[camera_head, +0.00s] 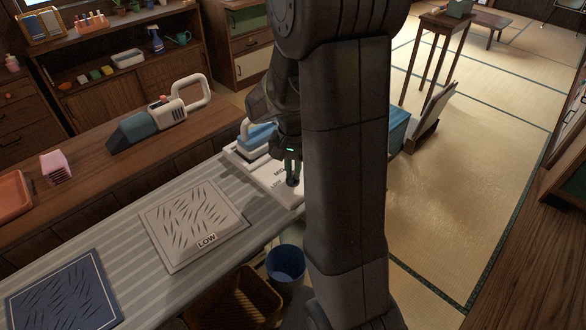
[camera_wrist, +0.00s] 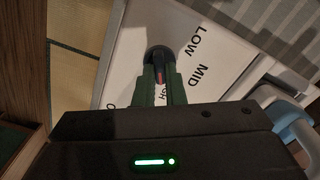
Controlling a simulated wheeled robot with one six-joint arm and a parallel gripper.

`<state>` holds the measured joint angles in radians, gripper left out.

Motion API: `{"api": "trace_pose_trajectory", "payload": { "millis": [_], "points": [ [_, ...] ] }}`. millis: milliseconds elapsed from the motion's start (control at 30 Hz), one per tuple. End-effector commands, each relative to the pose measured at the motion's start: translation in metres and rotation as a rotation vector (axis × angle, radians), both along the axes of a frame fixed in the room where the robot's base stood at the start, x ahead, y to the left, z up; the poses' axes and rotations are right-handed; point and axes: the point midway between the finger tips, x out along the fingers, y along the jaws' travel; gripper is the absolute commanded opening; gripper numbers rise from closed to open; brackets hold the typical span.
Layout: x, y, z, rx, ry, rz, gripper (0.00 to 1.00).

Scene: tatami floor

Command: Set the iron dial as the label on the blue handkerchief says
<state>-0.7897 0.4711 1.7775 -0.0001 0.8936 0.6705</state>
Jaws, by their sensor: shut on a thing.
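The blue handkerchief (camera_head: 65,297) lies creased on the striped board at the lower left of the head view. No label shows on its visible part. The iron (camera_head: 262,136), blue and white, sits on a white panel (camera_head: 240,157). My gripper (camera_wrist: 158,76) is shut on the dark round dial (camera_wrist: 157,53) on this panel; in the head view my gripper (camera_head: 291,168) points down at it. A red mark on the dial shows between the fingers, toward a partly hidden label. LOW and MID read clearly beside the dial; an "O" shows at lower left.
A pale handkerchief (camera_head: 193,222) labelled LOW lies on the striped board (camera_head: 130,238). A handheld vacuum (camera_head: 160,118) and pink block (camera_head: 55,167) stand on the wooden counter behind. A blue bin (camera_head: 286,263) and basket are below the board.

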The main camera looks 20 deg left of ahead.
Motion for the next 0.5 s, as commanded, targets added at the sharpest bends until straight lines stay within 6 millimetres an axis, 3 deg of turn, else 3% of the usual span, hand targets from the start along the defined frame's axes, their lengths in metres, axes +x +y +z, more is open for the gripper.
{"api": "trace_pose_trajectory", "payload": {
  "millis": [367,400,500],
  "points": [
    [0.0007,0.0004,0.0008,0.001,-0.002,-0.005,0.00],
    [0.0007,0.0004,0.0008,0.002,-0.002,-0.005,0.16],
    [0.0006,0.0004,0.0006,0.001,-0.002,-0.004,0.32]
  ]
}}
